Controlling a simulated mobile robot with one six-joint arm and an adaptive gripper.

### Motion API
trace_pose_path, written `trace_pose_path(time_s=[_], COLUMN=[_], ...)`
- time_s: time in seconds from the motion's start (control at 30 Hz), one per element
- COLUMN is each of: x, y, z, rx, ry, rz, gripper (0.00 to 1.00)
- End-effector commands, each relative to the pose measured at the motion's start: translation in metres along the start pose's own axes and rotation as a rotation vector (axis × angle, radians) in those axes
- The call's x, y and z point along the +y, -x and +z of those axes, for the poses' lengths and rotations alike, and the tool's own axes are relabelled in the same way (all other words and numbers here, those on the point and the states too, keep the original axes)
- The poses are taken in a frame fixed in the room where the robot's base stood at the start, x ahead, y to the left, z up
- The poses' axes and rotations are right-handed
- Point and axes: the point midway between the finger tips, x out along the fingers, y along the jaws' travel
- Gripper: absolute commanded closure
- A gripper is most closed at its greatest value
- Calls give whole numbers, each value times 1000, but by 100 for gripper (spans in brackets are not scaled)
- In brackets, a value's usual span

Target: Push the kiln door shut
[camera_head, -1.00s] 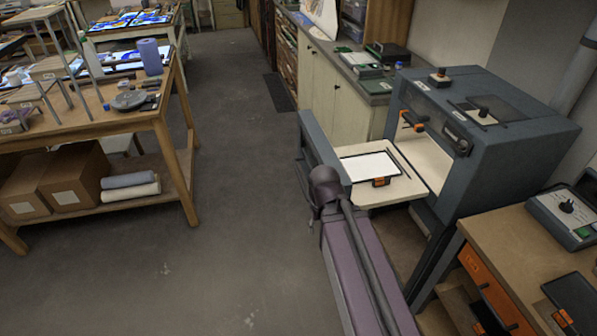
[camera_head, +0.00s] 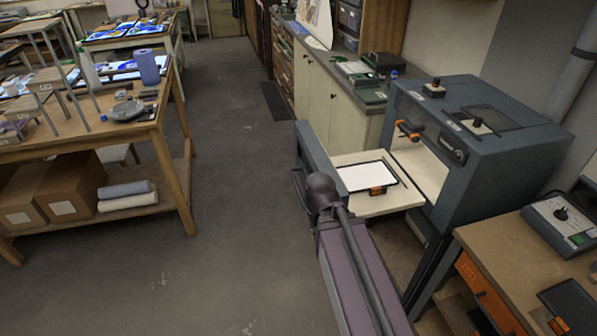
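The kiln (camera_head: 495,180) is a blue-grey box on the right, open on its left side, with a cream interior. Its door (camera_head: 318,160) appears to be the upright grey panel standing clear of the opening, at the outer end of a cream shelf (camera_head: 405,200). A white sheet in a dark frame (camera_head: 366,177) with an orange clip lies on that shelf. My arm rises from the bottom, and its dark joint overlaps the door's lower front. My gripper is mostly or wholly hidden behind this joint; its fingers and any contact with the door cannot be made out.
A wooden workbench (camera_head: 150,135) with boxes below stands at left. Bare floor lies between it and the kiln. A cabinet (camera_head: 335,95) stands behind the door. A wooden table (camera_head: 500,262) with a control box (camera_head: 562,222) is close at right.

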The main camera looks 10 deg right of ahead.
Motion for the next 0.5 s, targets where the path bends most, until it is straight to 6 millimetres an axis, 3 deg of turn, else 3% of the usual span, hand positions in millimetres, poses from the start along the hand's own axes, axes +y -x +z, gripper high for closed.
trace_pose_path(time_s=[0.1, 0.5], x=[0, 1], y=[16, 41], z=[0, -3], rx=[0, 6], ry=[0, 2], rz=[0, 12], gripper=[100, 100])
